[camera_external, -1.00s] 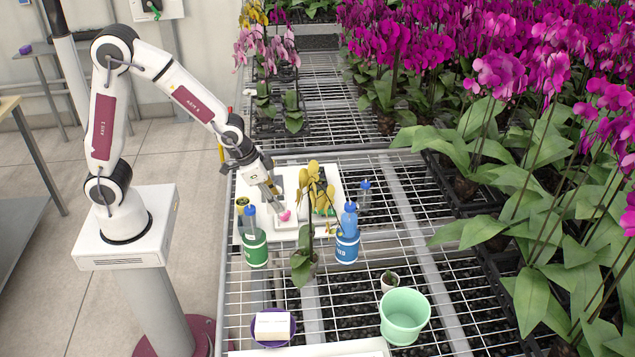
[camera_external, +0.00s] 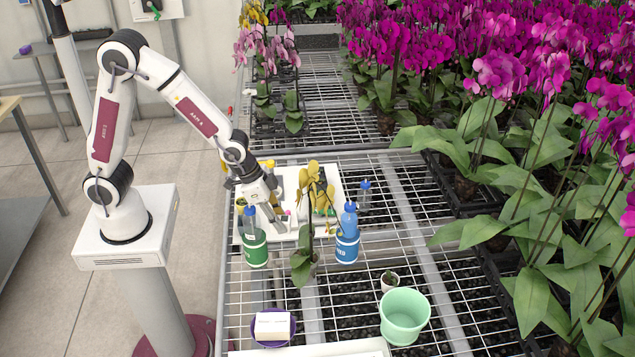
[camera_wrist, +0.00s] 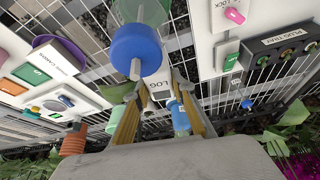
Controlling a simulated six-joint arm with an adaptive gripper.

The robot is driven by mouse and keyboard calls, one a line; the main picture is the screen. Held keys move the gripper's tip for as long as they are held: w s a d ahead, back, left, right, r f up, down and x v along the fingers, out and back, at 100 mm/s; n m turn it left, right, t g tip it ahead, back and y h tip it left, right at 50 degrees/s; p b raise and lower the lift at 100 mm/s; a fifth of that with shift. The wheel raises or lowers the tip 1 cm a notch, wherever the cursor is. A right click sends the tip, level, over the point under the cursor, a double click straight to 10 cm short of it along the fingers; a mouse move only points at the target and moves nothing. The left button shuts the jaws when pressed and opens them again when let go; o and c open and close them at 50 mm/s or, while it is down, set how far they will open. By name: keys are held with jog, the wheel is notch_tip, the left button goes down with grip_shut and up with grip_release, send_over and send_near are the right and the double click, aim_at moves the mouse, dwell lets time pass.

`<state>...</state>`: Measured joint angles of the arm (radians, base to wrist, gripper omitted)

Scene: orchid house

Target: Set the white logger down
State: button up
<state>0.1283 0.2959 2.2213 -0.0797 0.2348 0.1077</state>
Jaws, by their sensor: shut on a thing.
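My gripper (camera_wrist: 160,104) is shut on the white logger (camera_wrist: 161,88), whose LOG marking and small dark display show between the fingers in the wrist view. In the external view my gripper (camera_external: 278,220) is over the near part of the white tray (camera_external: 296,174), just right of the green-labelled bottle (camera_external: 255,248). There the logger is too small and covered to make out. I cannot tell whether it touches anything below.
A blue-capped bottle top (camera_wrist: 137,50) is close beside the logger in the wrist view. A blue-labelled bottle (camera_external: 347,247) and a potted orchid (camera_external: 302,268) stand right of my gripper. A mint pot (camera_external: 404,316) and a purple bowl with a white block (camera_external: 272,325) stand nearer the camera.

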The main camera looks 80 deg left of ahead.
jog(key=s+d+f+m+h, duration=0.15)
jog(key=d+f+m, duration=0.25)
jog(key=d, duration=0.9)
jog(key=w+d, duration=0.3)
jog(key=w, duration=0.4)
jog(key=w+d+n, duration=0.1)
jog(key=w+d, duration=0.3)
jog(key=w, duration=0.3)
jog(key=shift+w+f, duration=0.2)
jog(key=shift+f, duration=0.25)
jog(key=shift+y, duration=0.25)
jog(key=shift+f, duration=2.05)
jog(key=shift+f, duration=2)
jog(key=shift+f, duration=0.1)
jog(key=o, duration=1.1)
